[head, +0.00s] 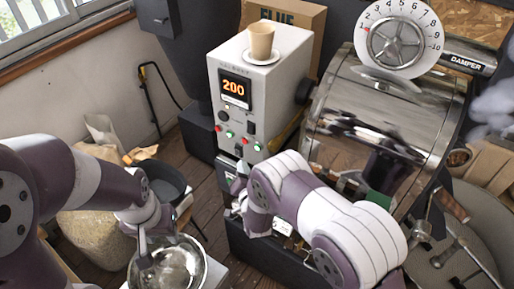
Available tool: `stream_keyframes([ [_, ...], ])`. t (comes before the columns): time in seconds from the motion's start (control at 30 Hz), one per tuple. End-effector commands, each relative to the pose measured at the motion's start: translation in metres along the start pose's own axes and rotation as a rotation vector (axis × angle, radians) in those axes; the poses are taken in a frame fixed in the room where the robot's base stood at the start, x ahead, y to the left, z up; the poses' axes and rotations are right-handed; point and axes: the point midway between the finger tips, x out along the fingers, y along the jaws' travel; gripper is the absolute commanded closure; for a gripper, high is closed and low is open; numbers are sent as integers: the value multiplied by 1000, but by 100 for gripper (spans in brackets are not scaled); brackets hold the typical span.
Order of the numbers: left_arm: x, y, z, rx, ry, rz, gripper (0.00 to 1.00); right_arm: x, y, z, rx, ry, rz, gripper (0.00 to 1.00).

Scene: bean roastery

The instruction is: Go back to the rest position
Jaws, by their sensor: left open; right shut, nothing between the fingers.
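My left gripper (158,246) is at the lower left, its fingers apart over the near rim area of a shiny metal bowl (190,270). I cannot tell whether the fingers touch the bowl. My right arm reaches in from the lower right across the front of the roaster. My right gripper (238,182) is small and partly hidden by its own wrist, in front of the lower part of the control box. It is shut and holds nothing that I can see.
The control box (262,92) reads 200 and carries a paper cup (261,40) on a saucer (262,58). The steel roaster drum (385,125) and damper dial (397,40) stand right. A round cooling tray (470,225) is at far right. A dark bucket (165,178) and sack (100,240) are left.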

Motion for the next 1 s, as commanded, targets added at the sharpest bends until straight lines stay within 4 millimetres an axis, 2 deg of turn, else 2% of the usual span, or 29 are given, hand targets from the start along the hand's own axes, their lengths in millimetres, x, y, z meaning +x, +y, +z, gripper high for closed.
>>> stream_keyframes([
  [0.47,0,0,0,0,0,0,57,0,0,0,-10,-1,1,100],
  [0.57,0,0,0,0,0,0,57,-4,15,24,-81,-117,63,100],
  [0.67,0,0,0,0,0,0,57,-40,49,73,-234,-441,194,100],
  [0.7,1,0,0,0,0,0,57,-64,59,80,-309,-614,249,100],
  [0.73,3,0,0,0,0,0,57,-84,65,76,-361,-741,287,100],
  [0.77,5,0,1,0,0,0,57,-106,70,67,-406,-864,321,100],
  [0.8,8,0,1,0,0,0,57,-140,75,46,-455,-1018,359,100],
  [0.9,14,0,2,0,0,0,57,-220,81,-10,-515,-1282,418,100],
  [1.0,19,0,2,0,0,0,57,-281,83,-59,-517,-1394,458,100],
])
